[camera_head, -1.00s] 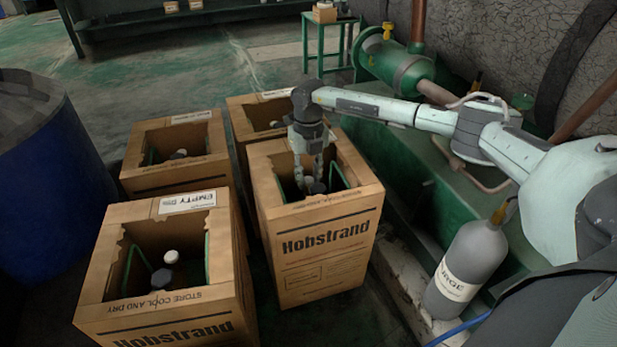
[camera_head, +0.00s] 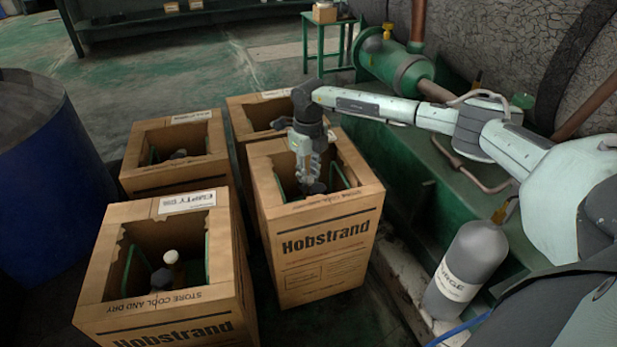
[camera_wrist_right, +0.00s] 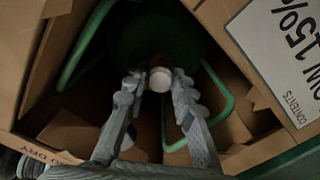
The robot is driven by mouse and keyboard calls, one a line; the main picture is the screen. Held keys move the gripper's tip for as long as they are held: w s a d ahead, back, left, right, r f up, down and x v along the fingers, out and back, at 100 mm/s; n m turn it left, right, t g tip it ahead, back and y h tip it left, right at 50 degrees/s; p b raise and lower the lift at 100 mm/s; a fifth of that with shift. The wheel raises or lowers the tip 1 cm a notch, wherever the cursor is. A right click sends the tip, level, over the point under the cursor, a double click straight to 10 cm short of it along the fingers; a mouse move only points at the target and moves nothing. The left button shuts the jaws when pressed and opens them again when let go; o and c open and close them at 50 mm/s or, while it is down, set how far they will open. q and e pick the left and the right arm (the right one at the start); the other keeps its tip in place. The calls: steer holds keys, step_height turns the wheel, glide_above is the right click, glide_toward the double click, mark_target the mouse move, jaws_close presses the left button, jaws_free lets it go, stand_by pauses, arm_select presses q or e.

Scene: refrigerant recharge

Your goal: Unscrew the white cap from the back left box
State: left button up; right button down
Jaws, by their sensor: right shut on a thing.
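The back left box (camera_head: 176,178) is an open brown carton. A small dark fitting (camera_head: 179,154) shows dimly inside it, and I cannot make out a white cap there. My right gripper (camera_head: 309,180) points down into the open front right box (camera_head: 320,250). In the right wrist view a round white cap (camera_wrist_right: 160,80) on a brownish neck sits between the fingertips, and my right gripper (camera_wrist_right: 158,84) is shut on it. In the head view that cap is hidden by the fingers. My left gripper is not in view.
The front left box (camera_head: 165,318) holds a white cap (camera_head: 171,257) and a dark fitting. A back right box (camera_head: 250,125) stands behind my gripper. A blue drum (camera_head: 50,190) is at left. A grey cylinder (camera_head: 467,268) and green machinery are at right. Open floor lies behind.

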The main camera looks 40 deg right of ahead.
mark_target(309, 179)
steer(key=shift+n, duration=0.9)
steer(key=shift+r, duration=0.2)
steer(key=shift+r+p, duration=2.1)
steer(key=shift+r, duration=0.25)
